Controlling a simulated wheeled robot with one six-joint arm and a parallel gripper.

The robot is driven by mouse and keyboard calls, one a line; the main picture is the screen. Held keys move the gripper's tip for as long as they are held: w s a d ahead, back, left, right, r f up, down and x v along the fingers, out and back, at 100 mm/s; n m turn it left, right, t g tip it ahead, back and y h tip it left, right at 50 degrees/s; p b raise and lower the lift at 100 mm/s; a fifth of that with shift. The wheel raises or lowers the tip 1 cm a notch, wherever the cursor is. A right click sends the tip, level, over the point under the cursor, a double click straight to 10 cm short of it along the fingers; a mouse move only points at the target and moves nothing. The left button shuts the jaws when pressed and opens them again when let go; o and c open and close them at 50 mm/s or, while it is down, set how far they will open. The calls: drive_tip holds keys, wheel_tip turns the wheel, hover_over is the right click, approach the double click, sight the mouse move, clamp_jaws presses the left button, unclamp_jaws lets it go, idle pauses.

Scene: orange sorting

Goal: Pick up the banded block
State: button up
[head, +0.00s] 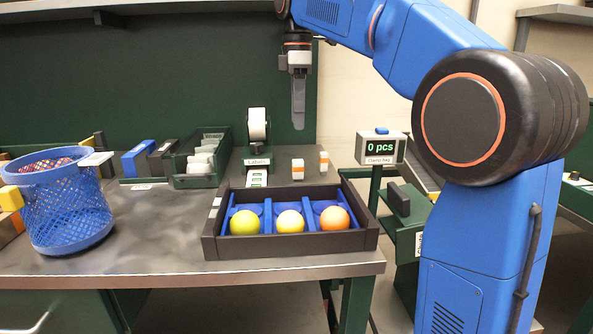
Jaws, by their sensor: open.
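Two small white blocks with orange bands stand on the grey table behind the tray's right half. The left banded block (297,169) is a little nearer to me, and the right banded block (323,161) stands just beside it, apart from it. My gripper (298,122) points straight down above the table, over the left block in the picture, with clear space between them. It is open and holds nothing that I can see. I see its fingers nearly edge-on, so the gap between them is hidden.
A dark tray (292,246) with blue compartments holds three balls: yellow-green, yellow and orange. A label roll holder (257,130) and a green bin (180,160) stand left of the blocks. A counter display (380,148) stands right, off the table's edge. A blue mesh basket (68,215) is far left.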

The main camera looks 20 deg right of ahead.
sight(298, 160)
wheel_tip(298, 160, down, 13)
drive_tip(key=shift+w+r, duration=0.1)
idle(0.6)
drive_tip(key=shift+c, duration=0.3)
clamp_jaws()
